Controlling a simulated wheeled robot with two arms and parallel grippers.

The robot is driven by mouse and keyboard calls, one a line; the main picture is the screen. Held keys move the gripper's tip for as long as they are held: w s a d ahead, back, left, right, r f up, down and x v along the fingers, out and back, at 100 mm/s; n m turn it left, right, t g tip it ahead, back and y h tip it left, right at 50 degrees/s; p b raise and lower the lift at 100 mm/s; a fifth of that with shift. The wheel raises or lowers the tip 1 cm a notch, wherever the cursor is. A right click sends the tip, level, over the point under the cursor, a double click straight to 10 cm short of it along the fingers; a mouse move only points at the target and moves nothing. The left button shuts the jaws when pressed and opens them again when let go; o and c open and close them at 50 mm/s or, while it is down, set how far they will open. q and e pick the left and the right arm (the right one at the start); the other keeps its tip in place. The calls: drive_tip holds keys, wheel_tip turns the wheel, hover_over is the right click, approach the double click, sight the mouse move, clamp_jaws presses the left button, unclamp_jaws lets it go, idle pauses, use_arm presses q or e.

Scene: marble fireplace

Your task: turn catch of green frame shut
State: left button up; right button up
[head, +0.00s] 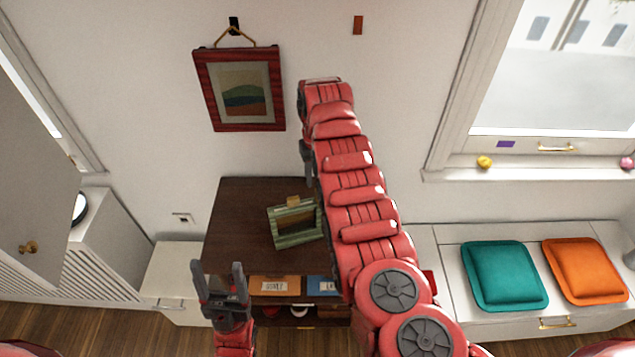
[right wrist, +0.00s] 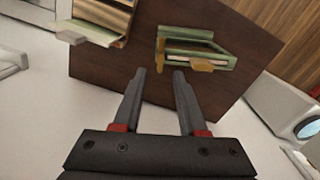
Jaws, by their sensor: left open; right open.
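The green frame (head: 285,238) stands tilted on the dark wooden cabinet top, partly beside my right arm. A small brass-coloured catch (head: 293,200) shows at its upper edge. In the right wrist view the green frame (right wrist: 232,58) lies ahead of the fingers, with a yellow catch piece (right wrist: 203,66) on its near edge and another yellow piece at its left side. I cannot tell the catch's exact turn. My right gripper (right wrist: 159,74) is open and empty, apart from the frame. My left gripper (head: 218,268) is open and empty in front of the cabinet.
The dark cabinet (head: 235,225) has an open shelf with an orange box (head: 262,285) and a blue one. A red picture frame (head: 208,88) hangs on the wall. A white bench (head: 440,265) with teal and orange cushions stands right. The cabinet top left of the frame is clear.

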sight(317, 192)
wheel_tip(317, 192, down, 5)
drive_tip(key=shift+r+p, duration=0.1)
drive_tip(key=shift+p, duration=0.25)
clamp_jaws()
